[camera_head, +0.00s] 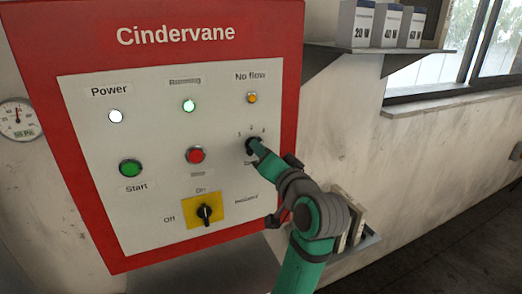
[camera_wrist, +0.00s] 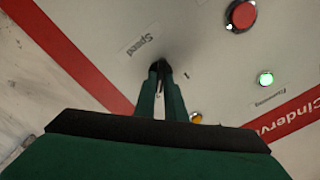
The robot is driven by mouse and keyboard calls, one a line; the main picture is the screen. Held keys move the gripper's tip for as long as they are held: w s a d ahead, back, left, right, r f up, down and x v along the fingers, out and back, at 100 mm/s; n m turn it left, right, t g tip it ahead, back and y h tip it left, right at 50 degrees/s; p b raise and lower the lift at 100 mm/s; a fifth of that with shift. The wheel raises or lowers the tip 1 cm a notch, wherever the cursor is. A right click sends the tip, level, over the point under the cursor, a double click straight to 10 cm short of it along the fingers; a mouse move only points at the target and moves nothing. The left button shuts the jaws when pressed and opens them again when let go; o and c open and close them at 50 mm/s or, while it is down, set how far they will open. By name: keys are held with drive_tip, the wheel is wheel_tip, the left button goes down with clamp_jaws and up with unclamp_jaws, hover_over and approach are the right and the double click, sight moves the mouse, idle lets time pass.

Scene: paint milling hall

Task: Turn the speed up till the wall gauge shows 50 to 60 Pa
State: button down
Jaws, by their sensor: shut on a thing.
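The black speed knob (camera_head: 251,148) is on the right of the Cindervane panel (camera_head: 150,170), with scale marks above it. My gripper (camera_head: 258,146) is shut on the speed knob, and its green fingers hide part of it. In the wrist view my gripper (camera_wrist: 162,72) is closed around the dark knob (camera_wrist: 161,66), beside the "Speed" label (camera_wrist: 139,38). The knob's exact setting is hidden. The round wall gauge (camera_head: 18,119) hangs left of the panel. Its needle points about straight up; the small readout below looks like 55 Pa, but is hard to read.
The Power lamp (camera_head: 115,116) is white and the Running lamp (camera_head: 189,105) glows green. The No flow lamp (camera_head: 252,98) is amber. A green Start button (camera_head: 130,168), a red button (camera_head: 195,155) and a yellow rotary switch (camera_head: 204,212) are nearby. A shelf (camera_head: 380,47) holds boxes.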

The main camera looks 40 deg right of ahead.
idle(0.4)
drive_tip(key=c, duration=1.8)
unclamp_jaws()
drive_tip(key=v, duration=1.1)
